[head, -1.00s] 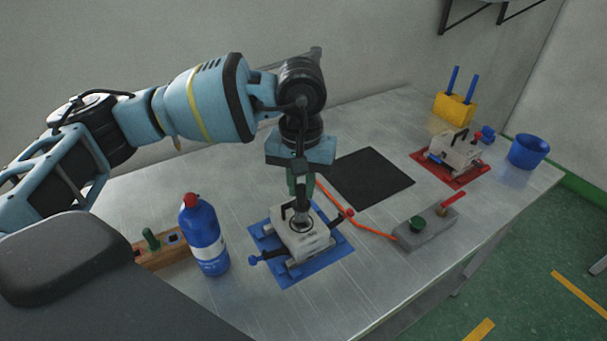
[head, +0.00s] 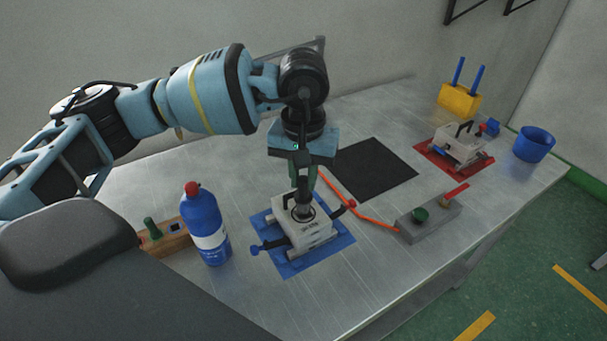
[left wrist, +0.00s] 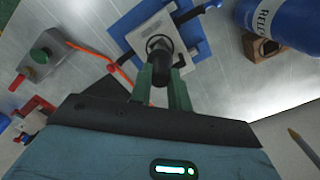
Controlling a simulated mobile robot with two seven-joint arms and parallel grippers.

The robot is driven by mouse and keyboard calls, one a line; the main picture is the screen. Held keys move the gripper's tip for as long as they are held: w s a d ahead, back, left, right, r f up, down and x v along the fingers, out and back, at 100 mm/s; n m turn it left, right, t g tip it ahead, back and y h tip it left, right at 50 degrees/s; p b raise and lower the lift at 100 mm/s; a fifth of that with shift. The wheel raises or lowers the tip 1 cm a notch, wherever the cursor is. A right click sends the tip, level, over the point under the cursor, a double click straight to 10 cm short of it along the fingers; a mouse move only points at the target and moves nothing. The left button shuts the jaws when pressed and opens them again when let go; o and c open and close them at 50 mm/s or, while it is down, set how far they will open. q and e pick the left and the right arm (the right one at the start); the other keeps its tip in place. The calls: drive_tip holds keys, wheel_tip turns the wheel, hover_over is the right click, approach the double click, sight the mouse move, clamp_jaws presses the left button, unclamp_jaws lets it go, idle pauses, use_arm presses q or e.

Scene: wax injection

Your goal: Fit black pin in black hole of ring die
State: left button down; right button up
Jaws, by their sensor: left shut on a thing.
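The ring die (head: 316,236) is a pale grey block on a blue mat (head: 341,246), with a dark ring on its top. My left gripper (head: 303,181) points down over the die, its green fingers shut on the black pin (head: 304,200). In the left wrist view the gripper (left wrist: 160,88) holds the black pin (left wrist: 161,66) between its fingers, and the pin's far end meets the ring on the die (left wrist: 152,33). The pin looks roughly upright. The hole is hidden by the pin, so I cannot tell how deep the pin sits. My right gripper is out of view.
A blue bottle (head: 207,230) stands close left of the mat, by a wooden block (head: 172,240). A grey switch box (head: 430,219) with an orange cable lies right. A second die (head: 459,146) sits on a red mat (head: 430,164). A blue cup (head: 534,144) is at far right.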

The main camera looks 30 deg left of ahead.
sight(303, 194)
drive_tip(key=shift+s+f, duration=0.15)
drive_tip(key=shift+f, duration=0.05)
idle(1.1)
